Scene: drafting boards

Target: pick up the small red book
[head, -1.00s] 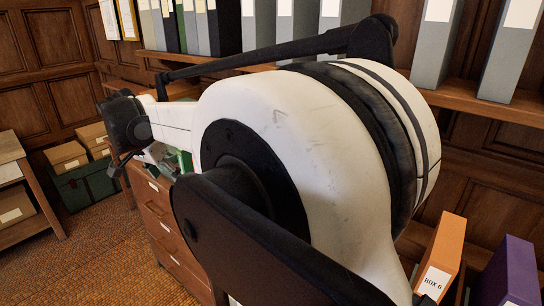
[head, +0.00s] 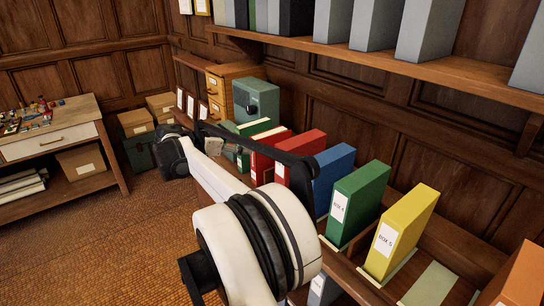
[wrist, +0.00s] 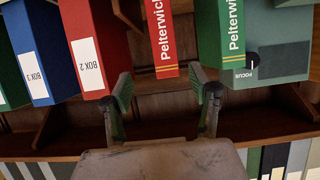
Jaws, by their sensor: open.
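The small red book (wrist: 162,35) has white "Pelterwick" lettering on its spine. In the wrist view it stands at upper middle, lined up with the gap between my fingers. In the head view the red book (head: 263,153) stands between a green book (head: 251,128) and a wider red box (head: 300,165). My gripper (wrist: 168,92) is open and empty, one finger toward each side of the book. The fingers do not appear to touch it; the exact distance is unclear. In the head view the arm partly hides the gripper.
In the wrist view, red BOX 2 (wrist: 90,45) is left of the book and a green Pelterwick book (wrist: 232,35) is right. A grey-green box marked FOCUS (wrist: 280,60) is beyond it. A shelf of grey files (head: 375,22) overhangs the row.

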